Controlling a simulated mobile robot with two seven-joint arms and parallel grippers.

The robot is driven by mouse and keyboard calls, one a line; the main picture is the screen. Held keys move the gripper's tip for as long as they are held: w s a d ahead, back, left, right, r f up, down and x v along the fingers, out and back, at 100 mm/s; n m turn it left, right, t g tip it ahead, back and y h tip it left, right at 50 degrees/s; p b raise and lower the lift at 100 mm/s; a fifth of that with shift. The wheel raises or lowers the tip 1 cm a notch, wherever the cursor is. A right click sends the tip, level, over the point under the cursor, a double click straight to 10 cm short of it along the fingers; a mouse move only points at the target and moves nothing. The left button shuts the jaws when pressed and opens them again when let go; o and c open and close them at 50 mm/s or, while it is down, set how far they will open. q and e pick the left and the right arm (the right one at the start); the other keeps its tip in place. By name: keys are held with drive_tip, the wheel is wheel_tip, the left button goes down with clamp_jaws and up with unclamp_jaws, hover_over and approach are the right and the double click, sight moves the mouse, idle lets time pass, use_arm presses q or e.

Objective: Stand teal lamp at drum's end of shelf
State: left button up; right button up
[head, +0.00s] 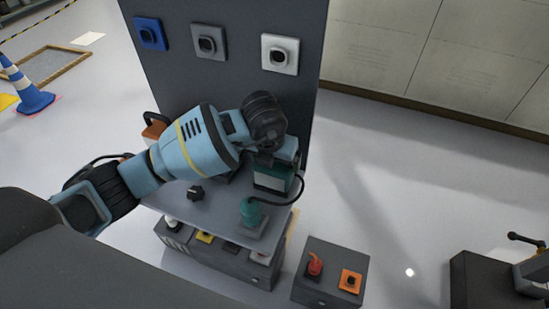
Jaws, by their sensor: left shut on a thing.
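The teal lamp has a small teal head (250,212) low over the front right of the grey shelf (222,208). A thin dark curved neck links it to a dark teal and white block under my left gripper. My left gripper (287,151) is shut at the shelf's right end, beside the tall grey panel; its fingertips are mostly hidden by the wrist. I cannot tell whether the lamp touches the shelf. A small black knob-like piece (195,193) stands left of the lamp. An orange-brown object (154,128) shows behind my arm; I cannot clearly make out a drum.
The grey panel (228,75) rises behind the shelf, with blue, grey and white switches. A low dark box (332,272) with red and orange pieces stands to the right. A blue-white cone (27,88) stands far left.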

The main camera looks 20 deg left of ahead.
idle(0.3)
use_arm(q)
drive_tip(key=o, duration=1.1)
drive_tip(key=shift+f, duration=0.1)
drive_tip(key=p+v, duration=0.1)
drive_tip(key=v, duration=1.1)
